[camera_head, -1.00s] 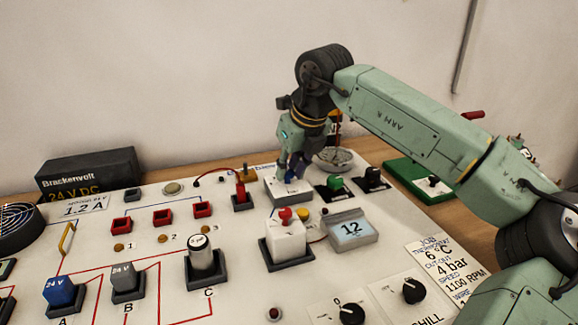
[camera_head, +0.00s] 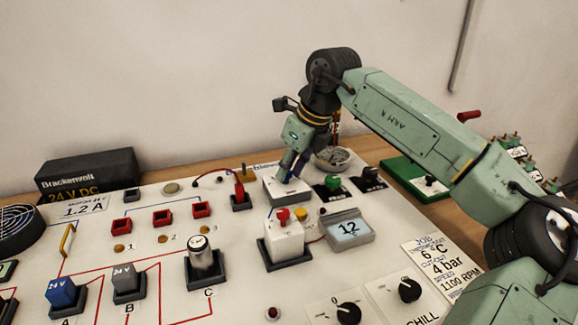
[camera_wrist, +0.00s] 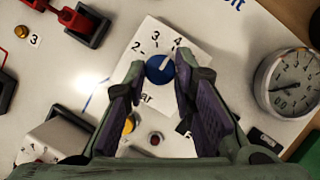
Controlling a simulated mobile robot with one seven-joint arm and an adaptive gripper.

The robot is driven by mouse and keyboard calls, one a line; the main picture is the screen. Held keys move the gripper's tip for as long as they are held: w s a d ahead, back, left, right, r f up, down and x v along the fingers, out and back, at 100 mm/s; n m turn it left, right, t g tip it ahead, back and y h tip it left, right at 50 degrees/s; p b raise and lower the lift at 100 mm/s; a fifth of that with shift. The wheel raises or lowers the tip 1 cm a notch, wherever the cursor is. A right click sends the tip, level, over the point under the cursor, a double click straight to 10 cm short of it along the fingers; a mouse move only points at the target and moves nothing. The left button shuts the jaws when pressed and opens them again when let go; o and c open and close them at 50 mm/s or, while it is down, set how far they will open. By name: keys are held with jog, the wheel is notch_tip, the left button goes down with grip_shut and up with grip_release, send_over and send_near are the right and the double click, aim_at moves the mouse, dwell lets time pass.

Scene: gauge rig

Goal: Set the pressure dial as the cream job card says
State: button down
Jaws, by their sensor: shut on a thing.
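The blue pressure dial (camera_wrist: 160,68) sits on a white plate (camera_wrist: 150,40) marked 2, 3, 4 and "bar" in the wrist view. Its pale pointer line slants up and right, roughly toward the 4. My gripper (camera_wrist: 157,75) has its purple-padded fingers on either side of the dial and is shut on it. In the head view, my gripper (camera_head: 290,177) is down at the dial's plate (camera_head: 275,192) and hides the dial. The cream job card (camera_head: 440,262) lies at the right; it reads 6 °C, cut-out 4 bar, speed 1100 RPM.
A round gauge (camera_wrist: 287,80) lies right of the dial in the wrist view. Red switches (camera_head: 162,217) are to the left.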

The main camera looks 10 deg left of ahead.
jog(key=c, duration=1.3)
grip_release()
jog(key=v, duration=1.2)
